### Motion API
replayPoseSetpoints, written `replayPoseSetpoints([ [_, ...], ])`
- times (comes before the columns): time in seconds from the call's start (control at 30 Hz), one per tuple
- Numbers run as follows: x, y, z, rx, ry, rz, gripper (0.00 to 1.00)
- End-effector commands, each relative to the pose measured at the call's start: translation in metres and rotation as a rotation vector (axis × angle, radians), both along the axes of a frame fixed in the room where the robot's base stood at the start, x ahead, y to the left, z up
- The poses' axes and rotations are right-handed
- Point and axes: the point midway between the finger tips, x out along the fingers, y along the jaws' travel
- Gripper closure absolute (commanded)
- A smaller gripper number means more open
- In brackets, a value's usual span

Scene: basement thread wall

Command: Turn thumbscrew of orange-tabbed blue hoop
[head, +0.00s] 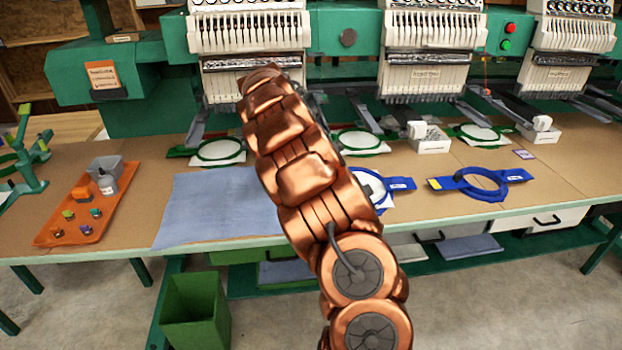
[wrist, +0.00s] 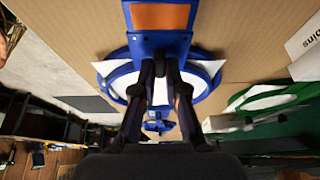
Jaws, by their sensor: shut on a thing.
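The orange-tabbed blue hoop (wrist: 112,86) lies on the brown table with white fabric (wrist: 205,70) in it. Its orange tab (wrist: 160,16) is at the top of the wrist view, on a blue bracket. In the head view my arm covers much of this hoop, and its right blue arm (head: 402,184) and some white fabric show. My gripper (wrist: 160,72) is at the bracket's near edge, its dark fingers close together on the small thumbscrew. The thumbscrew is mostly hidden between the fingertips. The gripper is hidden behind my arm in the head view.
A second blue hoop (head: 482,196), yellow-tabbed and empty, lies to the right. Green hoops (head: 362,142) sit under the embroidery machines behind. An orange tray (head: 68,226) and a blue-grey cloth (head: 210,207) are left. A white box (head: 430,140) stands behind.

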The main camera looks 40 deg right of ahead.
Motion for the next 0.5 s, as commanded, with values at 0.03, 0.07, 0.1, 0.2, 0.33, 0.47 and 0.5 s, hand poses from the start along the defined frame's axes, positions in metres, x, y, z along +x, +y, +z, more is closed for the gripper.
replayPoseSetpoints([
  [0.03,0.0001,0.0005,-0.0012,0.002,0.0,-0.003,1.0],
  [0.07,0.0002,0.0006,-0.001,0.002,0.0,-0.003,1.0],
  [0.1,0.0001,0.0005,-0.0009,0.002,-0.001,-0.004,1.0],
  [0.2,0.0002,0.0006,-0.0009,0.002,-0.001,-0.004,1.0],
  [0.33,0.0003,0.0006,-0.0008,0.002,0.0,-0.003,1.0],
  [0.47,0.0003,0.0006,-0.0008,0.001,0.0,-0.003,0.81],
  [0.5,0.0003,0.0005,-0.0008,0.001,0.0,-0.003,0.77],
])
